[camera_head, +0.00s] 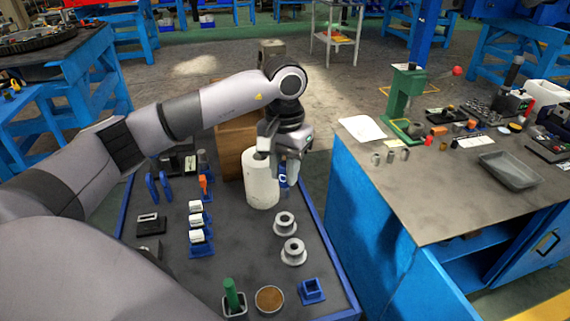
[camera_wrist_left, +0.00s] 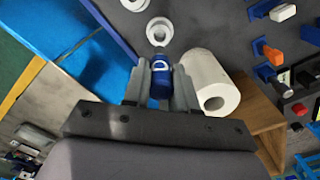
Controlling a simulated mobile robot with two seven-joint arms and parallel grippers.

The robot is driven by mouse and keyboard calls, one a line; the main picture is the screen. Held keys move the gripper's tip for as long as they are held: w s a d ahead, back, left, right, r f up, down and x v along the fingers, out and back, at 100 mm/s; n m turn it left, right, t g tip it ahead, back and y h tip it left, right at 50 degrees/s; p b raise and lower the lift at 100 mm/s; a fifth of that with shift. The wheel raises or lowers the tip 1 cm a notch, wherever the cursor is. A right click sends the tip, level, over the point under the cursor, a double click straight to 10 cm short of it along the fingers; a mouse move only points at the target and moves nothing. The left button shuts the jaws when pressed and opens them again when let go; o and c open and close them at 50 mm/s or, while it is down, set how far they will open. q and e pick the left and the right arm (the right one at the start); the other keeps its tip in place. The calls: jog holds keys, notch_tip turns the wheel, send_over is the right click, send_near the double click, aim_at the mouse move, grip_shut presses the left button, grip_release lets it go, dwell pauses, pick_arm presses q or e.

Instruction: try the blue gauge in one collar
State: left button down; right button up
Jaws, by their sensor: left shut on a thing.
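My left gripper (camera_head: 287,172) hangs over the dark bench top, just right of the white roll, shut on the blue gauge (camera_head: 284,183). In the left wrist view the blue gauge (camera_wrist_left: 161,77) sits between the two fingers and shows a white mark on its side. Two pale flanged collars stand on the bench nearer the front, the far collar (camera_head: 284,222) and the near collar (camera_head: 293,251). The far collar (camera_wrist_left: 159,31) appears just beyond the gauge in the left wrist view, apart from it. Both collars' bores look empty. My right gripper is not in view.
A white roll (camera_head: 260,181) stands close left of the gripper, before a wooden box (camera_head: 237,143). Near the front are a green-handled tool (camera_head: 232,295), a round tin (camera_head: 269,300) and a blue square holder (camera_head: 312,291). Blue stands with white pieces (camera_head: 197,222) line the left.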

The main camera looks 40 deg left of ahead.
aim_at(285, 196)
pick_arm(q)
notch_tip(285, 196, down, 5)
jog(key=b, duration=0.4)
jog(key=shift+r, duration=0.15)
jog(key=shift+f+b, duration=0.35)
jog(key=shift+f, duration=0.2)
jog(key=shift+f+b, duration=0.4)
jog(key=shift+f, duration=0.1)
dwell(0.5)
jog(key=shift+f+b, duration=0.9)
jog(key=shift+f, duration=0.25)
dwell(0.3)
jog(key=shift+r, duration=0.1)
dwell(0.4)
jog(key=shift+r+p, duration=2.15)
jog(key=shift+r, duration=1.1)
